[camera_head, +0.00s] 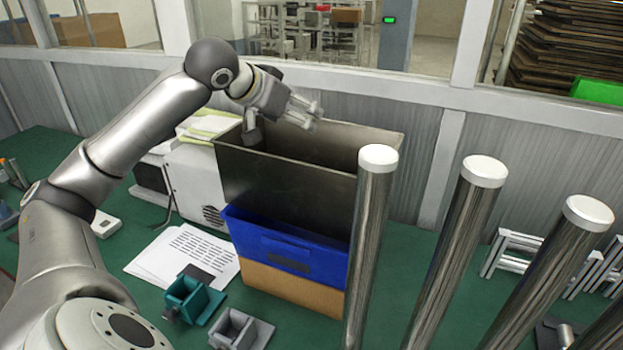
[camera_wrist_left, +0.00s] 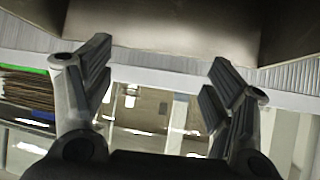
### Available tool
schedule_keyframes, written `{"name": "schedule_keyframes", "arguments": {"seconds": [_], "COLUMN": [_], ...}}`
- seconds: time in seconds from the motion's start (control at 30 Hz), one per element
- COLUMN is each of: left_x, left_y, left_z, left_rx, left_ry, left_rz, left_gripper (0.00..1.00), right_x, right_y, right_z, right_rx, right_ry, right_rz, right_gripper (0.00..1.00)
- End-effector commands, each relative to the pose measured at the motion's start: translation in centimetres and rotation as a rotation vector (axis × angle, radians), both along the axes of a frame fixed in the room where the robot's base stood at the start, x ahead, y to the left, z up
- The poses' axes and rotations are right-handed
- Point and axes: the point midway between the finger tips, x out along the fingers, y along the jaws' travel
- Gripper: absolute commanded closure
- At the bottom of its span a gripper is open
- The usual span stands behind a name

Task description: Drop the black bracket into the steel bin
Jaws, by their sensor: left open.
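The steel bin (camera_head: 285,190) is a deep, dark metal box with an open top, stacked on a blue bin in the head view. My left gripper (camera_head: 291,113) is over its back left part, close to the rim. In the left wrist view, the jaws (camera_wrist_left: 156,82) are spread wide with nothing between them. The bin's metal wall (camera_wrist_left: 185,28) shows along the top of that view. I cannot make out the black bracket in either view. The bin's floor is hidden behind its front wall. My right gripper is not in view.
The blue bin (camera_head: 285,243) stands on a cardboard box (camera_head: 290,287). Tall steel posts (camera_head: 370,240) rise at the right front. A white machine (camera_head: 196,180) stands left of the bin. Papers (camera_head: 170,258), a teal vise (camera_head: 190,298) and a grey vise (camera_head: 240,330) lie in front.

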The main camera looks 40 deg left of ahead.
Motion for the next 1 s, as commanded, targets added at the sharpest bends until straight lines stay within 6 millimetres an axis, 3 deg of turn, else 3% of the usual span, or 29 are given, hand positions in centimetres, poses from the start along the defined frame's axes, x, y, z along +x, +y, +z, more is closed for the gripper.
{"name": "schedule_keyframes", "arguments": {"seconds": [0.7, 1.0], "left_x": [-6.7, -7.5], "left_y": [-0.8, -0.9], "left_z": [5.3, 5.7], "left_rx": [0.001, 0.001], "left_ry": [-0.003, 0.000], "left_rz": [-0.001, -0.002], "left_gripper": [0.22, 0.22], "right_x": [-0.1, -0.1], "right_y": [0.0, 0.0], "right_z": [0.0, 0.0], "right_rx": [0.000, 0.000], "right_ry": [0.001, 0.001], "right_rz": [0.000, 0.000], "right_gripper": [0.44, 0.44]}}
